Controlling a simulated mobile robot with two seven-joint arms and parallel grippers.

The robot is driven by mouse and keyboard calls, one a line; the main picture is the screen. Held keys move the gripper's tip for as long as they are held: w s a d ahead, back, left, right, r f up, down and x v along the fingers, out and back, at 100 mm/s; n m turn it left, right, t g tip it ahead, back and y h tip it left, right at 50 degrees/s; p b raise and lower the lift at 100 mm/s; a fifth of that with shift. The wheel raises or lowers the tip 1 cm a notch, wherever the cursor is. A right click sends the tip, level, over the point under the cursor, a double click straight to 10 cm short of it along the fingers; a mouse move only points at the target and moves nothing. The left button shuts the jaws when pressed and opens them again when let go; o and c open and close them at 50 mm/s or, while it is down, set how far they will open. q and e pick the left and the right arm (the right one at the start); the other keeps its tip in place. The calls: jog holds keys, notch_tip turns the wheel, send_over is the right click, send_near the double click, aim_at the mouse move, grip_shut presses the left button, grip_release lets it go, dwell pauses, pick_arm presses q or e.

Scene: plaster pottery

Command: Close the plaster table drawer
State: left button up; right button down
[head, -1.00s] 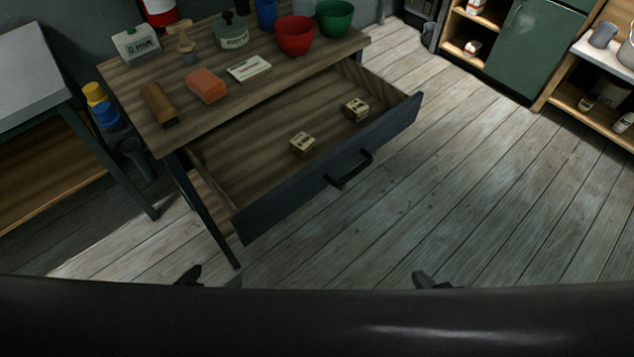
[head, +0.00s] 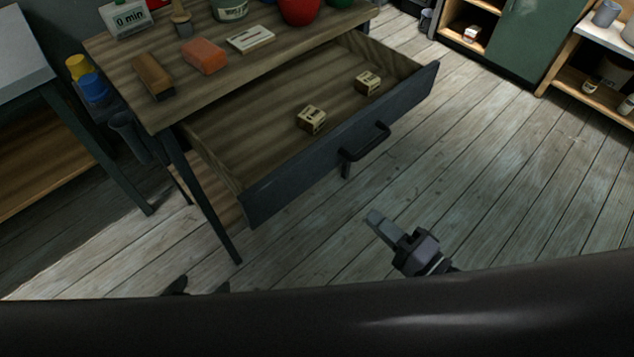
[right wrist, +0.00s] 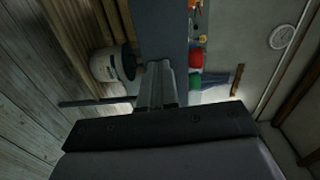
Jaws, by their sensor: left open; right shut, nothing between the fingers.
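The plaster table (head: 180,72) has its wooden drawer (head: 262,137) pulled well out. The drawer has a dark front panel (head: 292,183) with a black bar handle (head: 364,143). Two small labelled blocks lie inside it, one near the middle (head: 311,119) and one further right (head: 368,82). My right gripper (head: 375,217) is shut and empty, in front of and below the handle, apart from it in the head view. In the right wrist view its fingers (right wrist: 157,75) point toward the dark front panel (right wrist: 160,25). My left gripper (head: 197,286) shows only its tips at the lower edge, mostly hidden.
On the tabletop are an orange sponge (head: 204,56), a brown block (head: 152,76), a white labelled card (head: 250,39), a timer (head: 127,19) and a red bowl (head: 299,10). A side table (head: 22,62) stands at left. The floor (head: 500,180) right of the drawer is clear.

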pick_arm(q)
jog(key=shift+w+f+b, duration=0.1)
jog(key=shift+f+b, duration=0.1)
jog(key=shift+b, duration=0.15)
pick_arm(e)
send_near(315, 169)
jog(key=x, duration=0.7)
jog(key=shift+d, duration=0.1)
